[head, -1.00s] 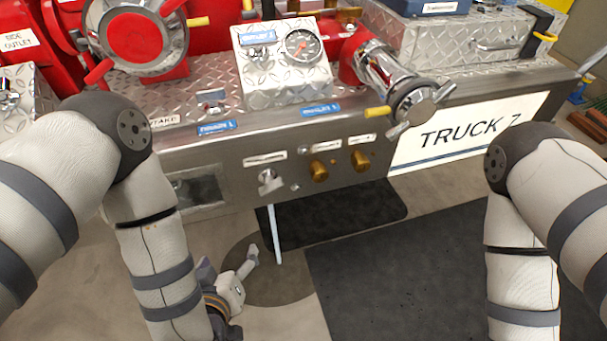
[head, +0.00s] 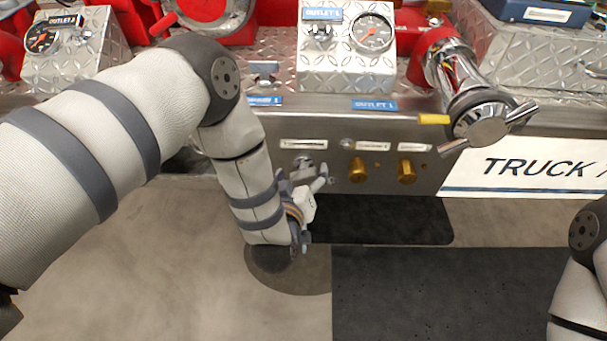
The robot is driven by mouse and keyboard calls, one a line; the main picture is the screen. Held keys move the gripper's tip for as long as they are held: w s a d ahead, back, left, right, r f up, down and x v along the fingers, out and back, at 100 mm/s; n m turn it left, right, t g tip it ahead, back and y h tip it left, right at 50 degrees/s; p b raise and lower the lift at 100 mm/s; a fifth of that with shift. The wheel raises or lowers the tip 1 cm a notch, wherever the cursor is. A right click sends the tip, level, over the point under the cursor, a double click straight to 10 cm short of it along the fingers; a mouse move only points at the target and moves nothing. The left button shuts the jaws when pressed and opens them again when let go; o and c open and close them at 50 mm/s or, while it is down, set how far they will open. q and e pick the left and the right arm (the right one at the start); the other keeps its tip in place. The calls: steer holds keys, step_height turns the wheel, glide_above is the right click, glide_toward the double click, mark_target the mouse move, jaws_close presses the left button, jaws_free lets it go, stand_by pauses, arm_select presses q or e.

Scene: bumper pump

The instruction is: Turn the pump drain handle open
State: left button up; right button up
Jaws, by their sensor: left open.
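A silver valve handle (head: 303,162), which I take for the pump drain handle, sits on the front of the steel panel (head: 340,185) under a small white label, too blurred to read. My left gripper (head: 304,183) is open, with its fingers pointing up just below and in front of the handle. It partly covers the handle; I cannot tell whether they touch. My right gripper is out of view; only part of my right arm shows at the right edge.
Two brass knobs (head: 357,169) stick out right of the handle. A gauge box (head: 345,65) stands above. The floor in front has dark mats (head: 450,290) and is clear.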

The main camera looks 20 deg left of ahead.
arm_select(q)
steer(key=shift+w+f, duration=0.1)
steer(key=shift+w, duration=0.25)
steer(key=shift+c, duration=0.3)
steer(key=c, duration=1.1)
